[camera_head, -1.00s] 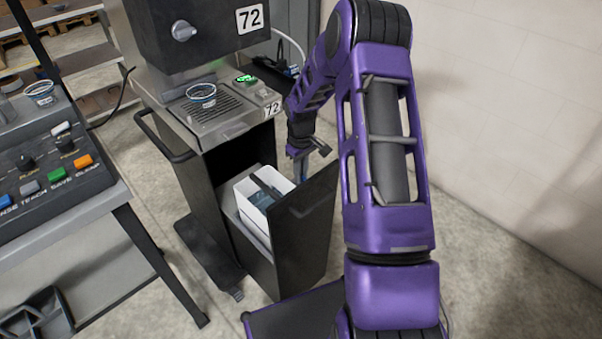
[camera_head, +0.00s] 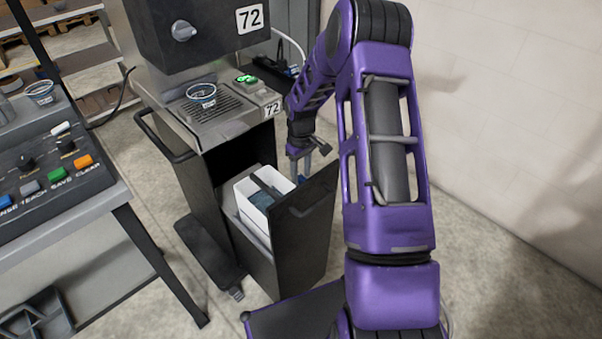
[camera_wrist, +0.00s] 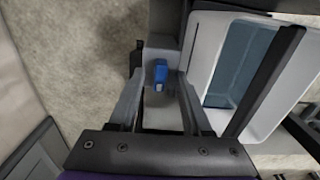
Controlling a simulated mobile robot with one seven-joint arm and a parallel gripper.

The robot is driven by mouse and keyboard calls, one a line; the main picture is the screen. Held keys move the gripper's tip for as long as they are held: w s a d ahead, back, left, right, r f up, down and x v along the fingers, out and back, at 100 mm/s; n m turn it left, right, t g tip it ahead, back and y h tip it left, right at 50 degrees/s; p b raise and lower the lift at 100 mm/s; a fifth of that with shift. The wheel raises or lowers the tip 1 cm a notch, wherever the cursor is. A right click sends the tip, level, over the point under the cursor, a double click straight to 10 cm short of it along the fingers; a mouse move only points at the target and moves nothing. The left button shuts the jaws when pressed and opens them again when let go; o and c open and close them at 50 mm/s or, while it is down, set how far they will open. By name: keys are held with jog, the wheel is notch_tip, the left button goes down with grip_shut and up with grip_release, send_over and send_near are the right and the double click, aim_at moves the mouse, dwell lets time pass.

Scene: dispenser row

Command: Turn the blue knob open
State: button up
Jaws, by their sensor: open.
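The blue knob (camera_wrist: 160,72) shows in the wrist view between the two fingers of my gripper (camera_wrist: 160,95), near the fingertip ends. Whether the fingers touch it is hard to tell, but gaps show on both sides. My gripper is open. In the head view my gripper (camera_head: 302,168) points down beside the pulled-out bin drawer of the machine marked 72. A small patch of blue shows at its fingertips there, and the rest of the knob is hidden.
The drawer's dark front panel (camera_head: 306,225) stands close to my gripper. A white bin (camera_head: 244,189) sits in the drawer and fills the right of the wrist view. A cup (camera_head: 202,95) stands on the machine's grille. A control panel (camera_head: 40,175) is at left. Open floor lies towards the right wall.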

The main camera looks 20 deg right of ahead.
aim_at(301, 176)
notch_tip(301, 176, up, 17)
jog(key=p, duration=0.2)
jog(key=shift+r, duration=0.15)
dwell(0.3)
